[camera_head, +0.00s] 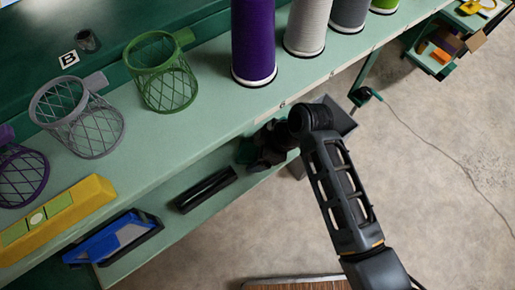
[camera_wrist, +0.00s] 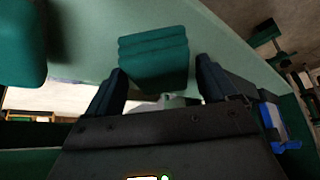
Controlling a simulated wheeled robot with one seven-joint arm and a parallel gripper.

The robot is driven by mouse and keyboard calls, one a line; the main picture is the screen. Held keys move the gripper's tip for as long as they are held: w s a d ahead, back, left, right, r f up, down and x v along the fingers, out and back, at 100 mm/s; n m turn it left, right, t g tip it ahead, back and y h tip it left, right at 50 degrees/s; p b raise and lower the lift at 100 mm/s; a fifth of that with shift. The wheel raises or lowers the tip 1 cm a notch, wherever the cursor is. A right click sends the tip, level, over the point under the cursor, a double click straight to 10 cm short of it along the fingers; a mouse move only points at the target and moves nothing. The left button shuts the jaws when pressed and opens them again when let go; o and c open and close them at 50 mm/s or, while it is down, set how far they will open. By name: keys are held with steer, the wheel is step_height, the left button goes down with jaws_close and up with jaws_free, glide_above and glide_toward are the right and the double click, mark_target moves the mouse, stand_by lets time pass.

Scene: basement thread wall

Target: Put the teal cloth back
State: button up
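The teal cloth (camera_wrist: 154,60) shows in the wrist view as a folded, layered bundle on a pale green surface. It lies ahead of my gripper (camera_wrist: 161,66), between the lines of its two fingers. The fingers are spread apart, with a visible gap on the cloth's right; I cannot tell whether the left finger touches it. In the head view my gripper (camera_head: 264,148) is at the lower shelf, under the front edge of the upper one. There the cloth is mostly hidden by the dark gripper; a dark green patch shows beside it.
The upper shelf holds wire baskets (camera_head: 160,86) and tall thread spools (camera_head: 254,42). A black cylinder (camera_head: 206,190) and a blue tray (camera_head: 112,238) are on the lower shelf. Another dark teal object (camera_wrist: 20,40) is at upper left in the wrist view. Floor at right is mostly clear.

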steer(key=shift+o, duration=0.4)
steer(key=shift+d+r, duration=0.1)
steer(key=shift+r, duration=0.3)
steer(key=p+v, duration=0.1)
steer(key=v, duration=1)
steer(key=shift+r, duration=0.15)
steer(key=shift+d, duration=0.15)
